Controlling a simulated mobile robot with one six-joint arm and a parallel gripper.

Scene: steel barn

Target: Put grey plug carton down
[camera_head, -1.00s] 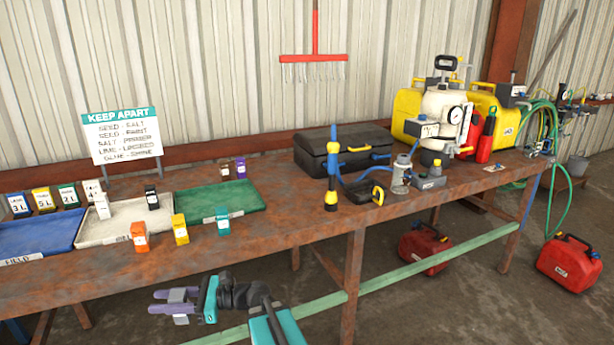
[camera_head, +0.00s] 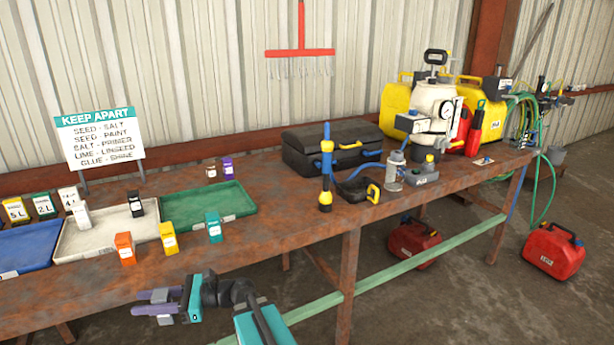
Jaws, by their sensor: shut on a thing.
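My gripper (camera_head: 155,302) has purple fingers and is shut on the grey plug carton (camera_head: 163,295). The carton is small, with a white label facing down and toward me, and the fingers cover part of it. I hold it in front of the workbench's near edge, apart from the bench top. The rusty brown workbench (camera_head: 290,225) carries a blue tray (camera_head: 28,268), a white tray (camera_head: 85,245) and a green tray (camera_head: 190,212).
An orange carton (camera_head: 125,248), a yellow carton (camera_head: 168,238) and a teal carton (camera_head: 214,227) stand along the trays' front. A KEEP APART sign (camera_head: 98,138) stands behind. A black toolbox (camera_head: 315,155) and a blue-and-yellow tool (camera_head: 326,180) stand to the right.

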